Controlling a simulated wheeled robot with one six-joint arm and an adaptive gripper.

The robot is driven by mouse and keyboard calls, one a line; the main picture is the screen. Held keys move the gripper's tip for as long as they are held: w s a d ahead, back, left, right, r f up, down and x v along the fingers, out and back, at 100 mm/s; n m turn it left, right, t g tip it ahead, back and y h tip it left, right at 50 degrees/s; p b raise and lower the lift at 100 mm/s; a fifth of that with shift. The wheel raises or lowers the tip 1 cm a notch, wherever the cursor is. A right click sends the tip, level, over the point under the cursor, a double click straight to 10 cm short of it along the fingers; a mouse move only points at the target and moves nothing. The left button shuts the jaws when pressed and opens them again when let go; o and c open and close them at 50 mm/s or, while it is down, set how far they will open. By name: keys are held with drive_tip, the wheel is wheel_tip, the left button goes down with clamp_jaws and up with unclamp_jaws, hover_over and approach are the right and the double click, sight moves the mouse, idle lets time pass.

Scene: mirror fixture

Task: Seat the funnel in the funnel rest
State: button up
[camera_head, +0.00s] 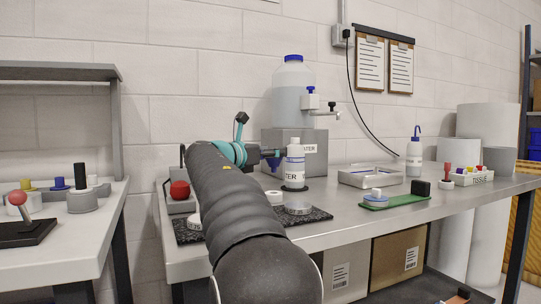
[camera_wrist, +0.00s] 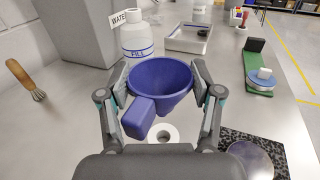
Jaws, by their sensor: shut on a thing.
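My gripper (camera_wrist: 166,84) is shut on the blue funnel, with one finger pad on each side of its rim. The blue funnel (camera_wrist: 160,76) is held mouth up in the wrist view, its blocky handle toward the camera. In the head view a small part of the funnel (camera_head: 272,161) shows past my arm, well above the table. A white ring with a central hole, seemingly the funnel rest (camera_wrist: 172,135), is on the table and partly hidden by the handle and gripper. The same ring shows in the head view (camera_head: 274,197).
A white FILL bottle (camera_wrist: 138,42) stands just beyond the funnel, beside the grey WATER block (camera_wrist: 75,30). A brush (camera_wrist: 26,80) lies left.

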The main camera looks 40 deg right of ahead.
sight(270, 165)
drive_tip(key=shift+a+r+p, duration=0.1)
drive_tip(key=shift+p, duration=0.25)
drive_tip(key=shift+f+b, duration=1.7)
drive_tip(key=shift+f, duration=0.95)
drive_tip(key=shift+p, duration=0.6)
drive_tip(key=shift+f+b, duration=0.55)
drive_tip(key=shift+f, duration=0.65)
idle(0.7)
drive_tip(key=o, duration=1.1)
drive_tip(key=shift+o, duration=0.2)
drive_tip(key=shift+s+a, duration=0.2)
drive_tip(key=shift+a, duration=1.05)
drive_tip(key=shift+s+a, duration=0.25)
drive_tip(key=shift+a, duration=0.95)
drive_tip(key=shift+s+a, duration=0.2)
drive_tip(key=shift+a, duration=1.05)
